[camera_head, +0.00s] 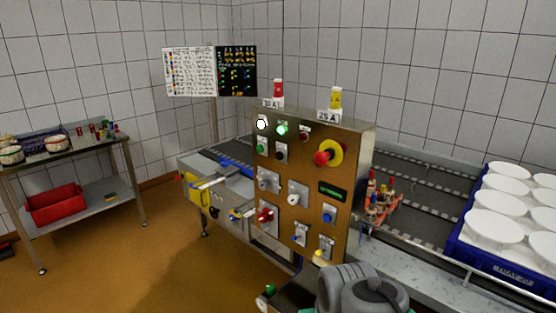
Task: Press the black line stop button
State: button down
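A black push button (281,154) sits on a light plate in the upper left part of the brown control panel (313,170). A green push button (262,148) is just left of it. A white lamp (261,124), a lit green lamp (282,129) and a dark red lamp (304,135) are in a row above. Labels are too small to read. Grey rounded links of my arm show at the bottom, below and in front of the panel. My gripper cannot be made out. Nothing covers the black button.
A red mushroom button on a yellow ring (328,153) is right of the black button. Switches and knobs fill the lower panel. A conveyor (408,184) runs behind it. A blue crate (497,262) of white moulds stands right. Open floor (180,240) lies left.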

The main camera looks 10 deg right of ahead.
aim_at(279, 155)
jog(key=k, duration=0.6)
jog(key=u, duration=0.6)
jog(key=i, duration=0.55)
jog(key=u, duration=0.8)
jog(key=i, duration=0.95)
jog(key=z, duration=0.3)
